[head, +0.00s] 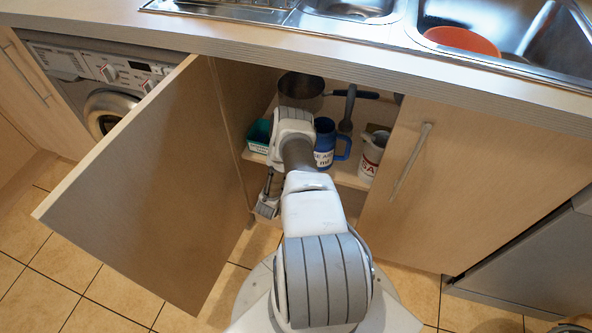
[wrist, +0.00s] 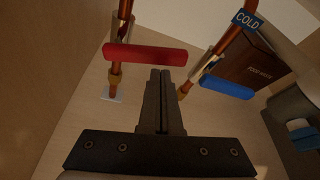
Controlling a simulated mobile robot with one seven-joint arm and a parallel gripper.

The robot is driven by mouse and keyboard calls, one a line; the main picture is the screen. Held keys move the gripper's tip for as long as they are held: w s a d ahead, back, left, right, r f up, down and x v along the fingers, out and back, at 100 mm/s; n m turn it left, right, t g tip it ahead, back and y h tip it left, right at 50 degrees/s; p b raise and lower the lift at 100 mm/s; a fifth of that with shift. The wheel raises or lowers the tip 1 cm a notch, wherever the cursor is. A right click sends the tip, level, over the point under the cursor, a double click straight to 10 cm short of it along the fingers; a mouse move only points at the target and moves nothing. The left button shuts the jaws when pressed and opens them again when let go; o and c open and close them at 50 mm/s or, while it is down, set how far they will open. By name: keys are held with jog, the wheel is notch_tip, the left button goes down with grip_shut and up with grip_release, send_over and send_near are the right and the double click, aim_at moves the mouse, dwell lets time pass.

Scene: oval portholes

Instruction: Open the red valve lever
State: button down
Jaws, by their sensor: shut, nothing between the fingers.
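The red valve lever (wrist: 146,55) shows in the wrist view as a flat red bar. It lies crosswise to a copper pipe (wrist: 124,12) at its left, with a brass fitting below. My gripper (wrist: 160,72) is shut and empty, its two dark fingers pressed together. The fingertips appear at the lower edge of the lever's right half; I cannot tell whether they touch it. In the head view my arm reaches into the open cabinet under the sink. The red lever cannot be made out there.
A blue lever (wrist: 228,88) sits right of the fingers, on a pipe tagged COLD (wrist: 247,20). A brown box (wrist: 248,64) stands behind. An open cabinet door (head: 145,185) is left of my arm; a blue mug (head: 325,143) and white cup (head: 371,155) are inside, right.

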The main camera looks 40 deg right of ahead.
jog(key=shift+r+n+g, duration=0.3)
jog(key=shift+r+n, duration=0.15)
jog(key=shift+n, duration=0.15)
dwell(0.6)
jog(key=r+p, duration=0.1)
jog(key=w+r+n+p, duration=0.1)
jog(key=a+r+n+g+h+p, duration=0.1)
jog(key=shift+w+r, duration=0.35)
jog(key=shift+w, duration=0.05)
dwell(0.3)
jog(key=shift+w, duration=0.1)
dwell(0.4)
dwell(0.5)
